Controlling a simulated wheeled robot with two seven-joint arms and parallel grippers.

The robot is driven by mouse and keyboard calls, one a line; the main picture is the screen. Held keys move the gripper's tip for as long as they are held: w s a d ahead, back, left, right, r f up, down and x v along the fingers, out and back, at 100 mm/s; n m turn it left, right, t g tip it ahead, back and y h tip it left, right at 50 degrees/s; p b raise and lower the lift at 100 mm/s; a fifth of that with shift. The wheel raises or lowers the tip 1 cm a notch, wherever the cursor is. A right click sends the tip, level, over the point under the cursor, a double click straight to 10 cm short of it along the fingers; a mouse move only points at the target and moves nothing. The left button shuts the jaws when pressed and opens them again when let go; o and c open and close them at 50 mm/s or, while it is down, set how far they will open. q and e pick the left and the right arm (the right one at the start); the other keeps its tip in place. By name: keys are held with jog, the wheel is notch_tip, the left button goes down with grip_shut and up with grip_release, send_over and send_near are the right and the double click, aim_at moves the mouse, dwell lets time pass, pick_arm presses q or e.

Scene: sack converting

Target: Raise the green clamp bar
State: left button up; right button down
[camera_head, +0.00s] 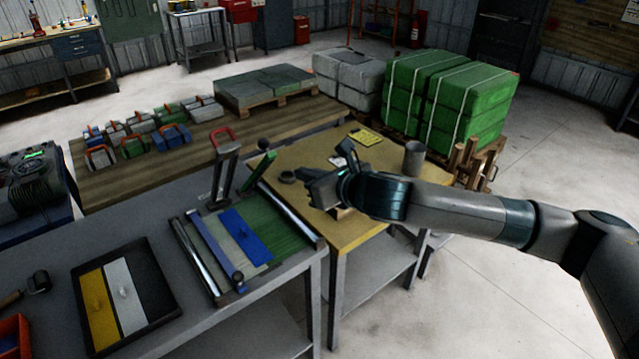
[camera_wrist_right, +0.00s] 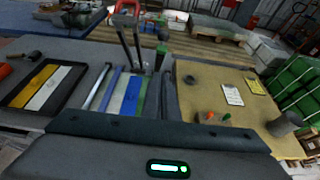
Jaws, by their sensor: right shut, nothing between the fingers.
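The green clamp bar (camera_head: 258,172) stands tilted up at the back right of the press bed (camera_head: 285,240), with a dark knob above its upper end. It also shows in the right wrist view (camera_wrist_right: 161,57). A blue plate (camera_head: 246,236) and a pale strip lie flat on the bed beside a green sheet. A blue bar (camera_head: 218,255) lies low across the bed. My right gripper (camera_head: 318,188) is shut and empty over the yellow table, right of the green bar and apart from it. My left gripper is not in view.
A red-handled lever frame (camera_head: 222,165) rises behind the bed. A tray (camera_head: 171,306) with yellow and white plates lies left. The yellow table (camera_head: 300,158) bears a grey cup (camera_head: 414,159) and a yellow card (camera_head: 366,137). Green bales (camera_head: 470,95) stand behind.

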jog(key=b+v, duration=0.1)
jog(key=v, duration=0.4)
dwell(0.3)
